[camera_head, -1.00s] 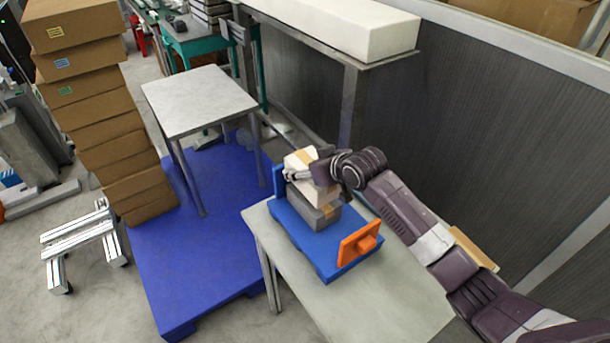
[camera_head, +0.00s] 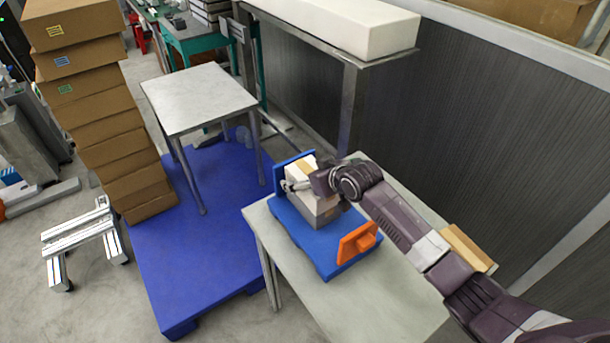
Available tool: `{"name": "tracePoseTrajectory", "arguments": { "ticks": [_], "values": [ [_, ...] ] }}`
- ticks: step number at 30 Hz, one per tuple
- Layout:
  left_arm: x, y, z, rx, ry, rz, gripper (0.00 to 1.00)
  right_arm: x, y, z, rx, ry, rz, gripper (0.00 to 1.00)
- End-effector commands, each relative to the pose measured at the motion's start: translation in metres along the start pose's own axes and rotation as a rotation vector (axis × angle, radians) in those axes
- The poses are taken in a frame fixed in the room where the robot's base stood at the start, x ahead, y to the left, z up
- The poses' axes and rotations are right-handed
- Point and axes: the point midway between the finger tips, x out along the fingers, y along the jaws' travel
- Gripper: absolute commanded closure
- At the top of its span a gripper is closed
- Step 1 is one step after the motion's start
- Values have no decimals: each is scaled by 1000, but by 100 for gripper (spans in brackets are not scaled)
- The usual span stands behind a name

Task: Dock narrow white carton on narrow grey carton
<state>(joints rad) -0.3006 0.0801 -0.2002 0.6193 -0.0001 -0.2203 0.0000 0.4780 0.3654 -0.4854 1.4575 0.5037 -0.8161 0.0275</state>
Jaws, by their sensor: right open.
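The narrow white carton (camera_head: 304,169), with a tan tape band, sits at the far end of a blue fixture (camera_head: 318,252) on the grey table. The narrow grey carton (camera_head: 318,218) is below it, against or near the fixture's blue upright plate (camera_head: 281,178). The white carton appears to rest on the grey one, but my gripper covers much of the contact. My right gripper (camera_head: 297,185) is open, with its fingers beside the white carton; whether they touch it is unclear. My left gripper is out of view.
An orange block (camera_head: 357,243) stands at the fixture's near end. The table's front (camera_head: 380,300) is clear. A tan box (camera_head: 468,248) is behind my right arm. A dark partition stands beyond. A small table (camera_head: 200,98) and stacked brown boxes (camera_head: 110,145) are at left.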

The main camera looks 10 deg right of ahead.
Motion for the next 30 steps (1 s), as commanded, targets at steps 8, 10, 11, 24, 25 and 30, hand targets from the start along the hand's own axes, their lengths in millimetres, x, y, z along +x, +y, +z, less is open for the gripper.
{"name": "tracePoseTrajectory", "arguments": {
  "ticks": [8, 10, 11, 24, 25, 30],
  "values": [
    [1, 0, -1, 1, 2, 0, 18, -15, 1, 0, 0, 1, 0, 18],
    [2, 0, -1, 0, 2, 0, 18, -25, 1, 0, -2, 2, 0, 18],
    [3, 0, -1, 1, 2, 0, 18, -29, 1, 0, -2, 1, 1, 18],
    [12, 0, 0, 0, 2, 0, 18, -102, 1, 0, -1, 0, 1, 18],
    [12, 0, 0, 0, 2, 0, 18, -106, 1, 0, 0, 1, 0, 18],
    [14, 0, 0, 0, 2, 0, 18, -118, 0, 0, 0, -1, 0, 18]
  ]
}}
